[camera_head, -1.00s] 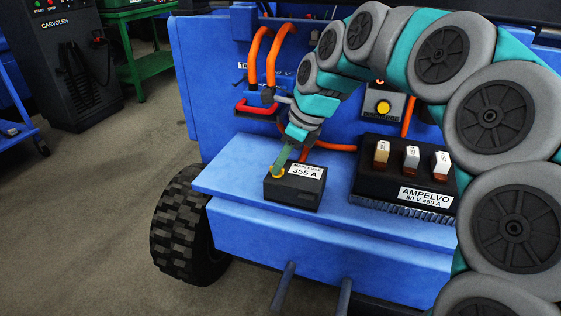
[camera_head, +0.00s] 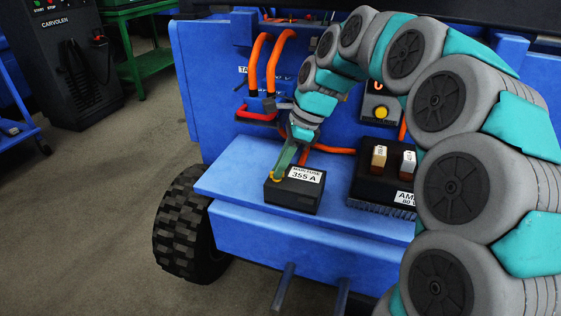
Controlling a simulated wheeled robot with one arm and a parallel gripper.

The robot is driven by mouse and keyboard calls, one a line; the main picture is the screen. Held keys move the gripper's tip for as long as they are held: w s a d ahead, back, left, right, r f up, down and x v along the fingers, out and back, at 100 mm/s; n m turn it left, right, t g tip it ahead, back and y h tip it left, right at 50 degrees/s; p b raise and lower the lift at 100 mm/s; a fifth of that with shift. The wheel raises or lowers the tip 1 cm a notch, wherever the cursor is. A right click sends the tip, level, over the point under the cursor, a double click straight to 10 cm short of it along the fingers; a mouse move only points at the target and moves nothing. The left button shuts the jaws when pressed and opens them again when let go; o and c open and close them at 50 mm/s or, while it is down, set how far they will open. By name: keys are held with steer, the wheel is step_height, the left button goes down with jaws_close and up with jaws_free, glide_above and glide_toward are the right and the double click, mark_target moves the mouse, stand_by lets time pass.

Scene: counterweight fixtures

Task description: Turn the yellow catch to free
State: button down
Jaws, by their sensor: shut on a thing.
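The yellow catch (camera_head: 275,178) is a small part at the left end of the black MAIN FUSE 355 A box (camera_head: 294,192). My gripper (camera_head: 281,170) reaches down to it from above and is shut on it. The fingers cover most of the catch, so its exact angle is hard to tell. The fuse box sits on the blue ledge (camera_head: 239,170), its label facing me.
Right of the fuse box, the black AMPELVO unit (camera_head: 366,186) stands partly behind my arm. Orange cables (camera_head: 256,62) and a red handle (camera_head: 256,114) are on the blue panel behind. A black tyre (camera_head: 185,235) is lower left. The floor at left is open.

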steer(key=shift+n, duration=0.5)
steer(key=c, duration=1)
jaws_free()
steer(key=shift+o, duration=0.2)
steer(key=shift+r, duration=0.1)
steer(key=v, duration=0.7)
steer(key=shift+w+d+r, duration=0.2)
steer(key=shift+o, duration=0.2)
